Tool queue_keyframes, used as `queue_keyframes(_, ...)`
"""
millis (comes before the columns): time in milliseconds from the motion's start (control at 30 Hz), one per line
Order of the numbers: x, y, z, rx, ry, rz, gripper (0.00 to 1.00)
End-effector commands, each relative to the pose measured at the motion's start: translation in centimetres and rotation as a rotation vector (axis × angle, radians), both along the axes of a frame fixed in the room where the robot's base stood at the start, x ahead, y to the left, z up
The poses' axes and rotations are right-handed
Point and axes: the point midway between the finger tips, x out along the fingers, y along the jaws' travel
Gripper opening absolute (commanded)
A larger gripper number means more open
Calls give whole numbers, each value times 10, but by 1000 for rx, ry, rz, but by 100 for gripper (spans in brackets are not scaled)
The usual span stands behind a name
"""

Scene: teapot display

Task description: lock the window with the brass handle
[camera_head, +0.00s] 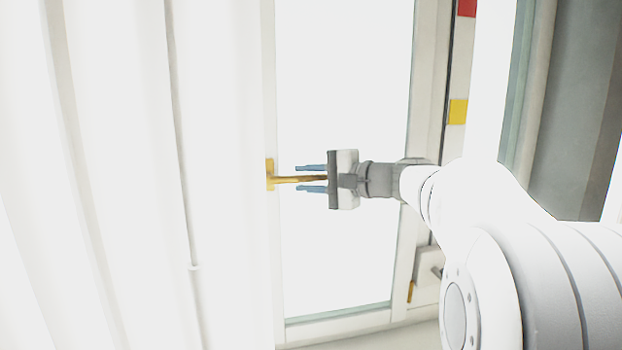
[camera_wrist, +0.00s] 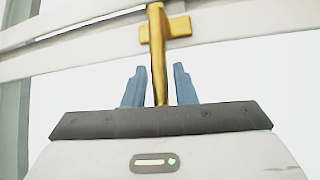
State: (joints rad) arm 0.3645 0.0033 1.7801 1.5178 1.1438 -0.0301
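The brass handle (camera_head: 290,180) sits on the left upright of the white window frame (camera_head: 340,326) in the head view, its lever pointing right, about level. My gripper (camera_head: 298,178) has its blue fingers above and below the lever, pointing left toward the handle's mount. In the wrist view the handle (camera_wrist: 158,50) runs down between the two fingers of my gripper (camera_wrist: 159,70), with a gap on each side. The gripper is open around the lever and does not appear to grip it. The lever's far end is hidden near the palm.
White curtain folds (camera_head: 110,180) fill the left of the head view, close to the handle. A small brass piece (camera_head: 410,291) shows at the lower right of the window. Red (camera_head: 467,7) and yellow (camera_head: 458,111) squares are at the right. My arm covers the lower right.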

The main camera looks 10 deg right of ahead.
Motion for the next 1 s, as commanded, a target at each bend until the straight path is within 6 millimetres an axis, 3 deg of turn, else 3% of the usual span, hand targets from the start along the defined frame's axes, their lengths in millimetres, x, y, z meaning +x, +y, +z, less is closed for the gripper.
queue_keyframes(300, 0, 0, 0, 0, 0, -1, 0)
queue_keyframes(600, 0, -1, 0, 0, 0, -1, 0)
queue_keyframes(633, 0, -8, 0, 0, 1, -5, 0)
queue_keyframes(1000, -1, 17, -13, 77, 1, 30, 0)
